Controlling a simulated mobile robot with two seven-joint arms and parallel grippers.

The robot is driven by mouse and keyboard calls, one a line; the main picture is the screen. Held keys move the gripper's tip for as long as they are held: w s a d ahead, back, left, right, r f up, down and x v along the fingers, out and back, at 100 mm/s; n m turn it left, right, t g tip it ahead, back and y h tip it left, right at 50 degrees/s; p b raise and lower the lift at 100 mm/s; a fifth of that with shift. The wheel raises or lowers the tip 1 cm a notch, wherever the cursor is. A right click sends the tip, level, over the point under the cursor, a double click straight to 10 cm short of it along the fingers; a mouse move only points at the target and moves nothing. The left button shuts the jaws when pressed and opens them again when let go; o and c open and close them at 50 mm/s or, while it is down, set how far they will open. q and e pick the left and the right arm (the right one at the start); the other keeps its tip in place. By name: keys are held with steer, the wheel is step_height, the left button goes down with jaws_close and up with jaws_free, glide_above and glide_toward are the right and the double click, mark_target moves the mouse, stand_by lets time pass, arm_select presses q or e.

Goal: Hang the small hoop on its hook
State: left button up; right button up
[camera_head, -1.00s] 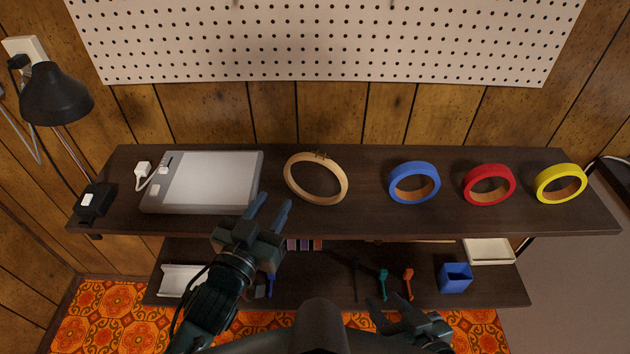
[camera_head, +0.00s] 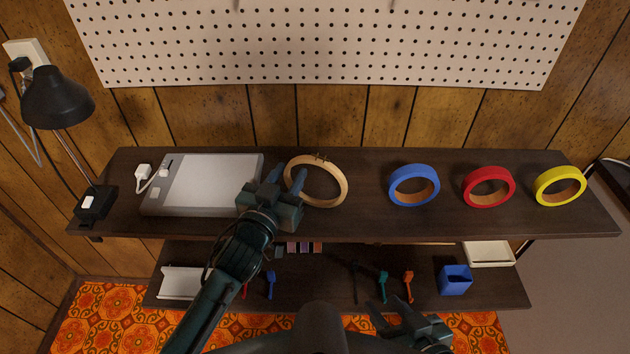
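A small wooden hoop (camera_head: 335,203) with a metal screw at its far side lies flat on the dark upper shelf, left of the blue tape roll. My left gripper (camera_head: 286,178) is over the hoop's left edge, its two blue-grey fingers spread apart with the rim between or just below them. I cannot tell whether they touch it. My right gripper (camera_head: 390,308) is low at the bottom, in front of the lower shelf, away from the hoop; its finger gap is unclear. Hooks show only as small dark bits at the top edge of the white pegboard (camera_head: 330,45).
A grey tablet (camera_head: 205,183) lies left of the hoop. A black lamp (camera_head: 57,97) is at far left. The lower shelf (camera_head: 325,290) holds small tools and a blue cup (camera_head: 455,280).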

arm_select(q)
jaws_close()
steer(key=shift+r, duration=0.1)
arm_select(e)
steer(key=shift+r, duration=0.2)
